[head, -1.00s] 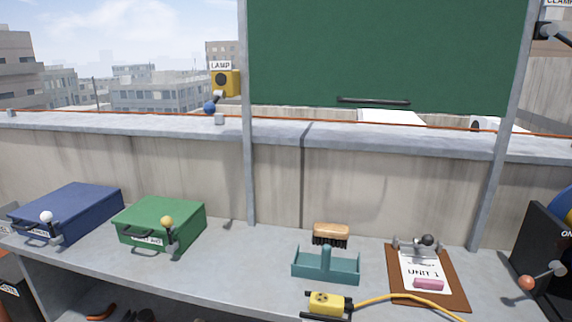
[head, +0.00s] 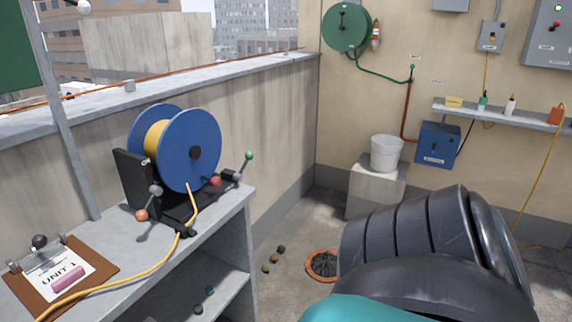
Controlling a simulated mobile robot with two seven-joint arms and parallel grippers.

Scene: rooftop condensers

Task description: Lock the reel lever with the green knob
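A blue cable reel (head: 205,125) wound with yellow cable stands in a black frame (head: 133,180) at the right end of the grey workbench. A lever with a green knob (head: 249,155) sticks up and to the right from the right side of the reel's base. Other levers there have a red knob (head: 216,182), an orange knob (head: 141,215) and a grey knob (head: 155,190). I cannot tell whether the green lever is locked. Neither gripper shows; a large dark part of my arm fills the lower right of the head view.
A clipboard (head: 25,300) lies on the bench (head: 222,212) at left, with the yellow cable running past it. A white bucket (head: 387,155) stands on a block by the wall. A drain (head: 321,266) and small debris lie on the floor. The space right of the green knob looks clear.

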